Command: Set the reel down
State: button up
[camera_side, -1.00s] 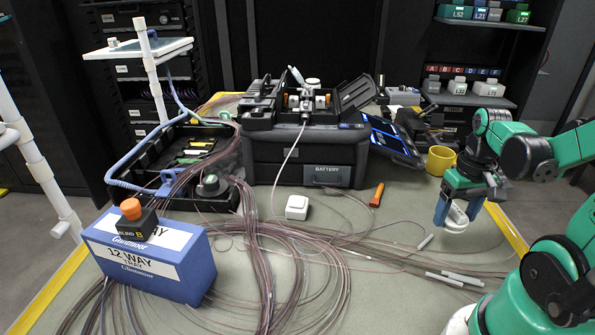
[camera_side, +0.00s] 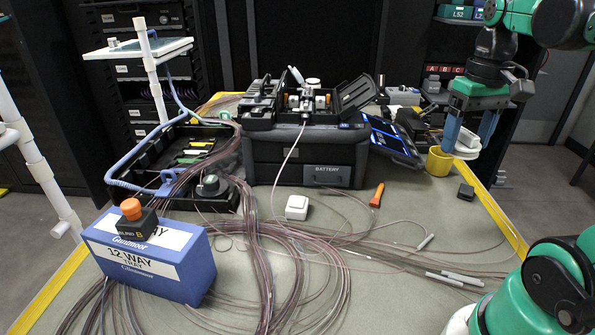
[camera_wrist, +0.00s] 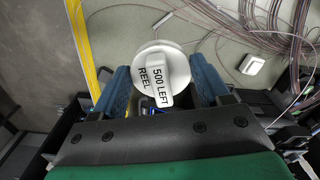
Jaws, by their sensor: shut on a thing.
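The reel (camera_side: 465,152) is white and round. In the wrist view, its printed label reads "500 LEFT REEL" (camera_wrist: 171,88). My gripper (camera_side: 468,142) is shut on the reel, with one blue finger on each side of it. In the side view it holds the reel in the air at the right, near the yellow mug (camera_side: 437,163), clear of the bench surface (camera_side: 410,215). The wrist view shows the reel between the fingertips (camera_wrist: 160,70) above the bench. The reel's underside is hidden there.
A small black block (camera_side: 466,192) lies on the bench below the gripper. The splicer on its black case (camera_side: 270,165) stands at the back centre, with a tablet (camera_side: 392,143) beside it. Yellow tape (camera_side: 503,218) marks the right edge.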

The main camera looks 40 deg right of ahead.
jog(key=w+a+n, duration=0.3)
jog(key=w+a, duration=0.4)
jog(key=n, duration=0.7)
send_over(262, 321)
notch_tip(262, 321, down, 15)
jog(key=shift+f, duration=2.45)
jog(key=o, duration=1.3)
jog(key=shift+f, duration=0.15)
jog(key=shift+c, duration=0.2)
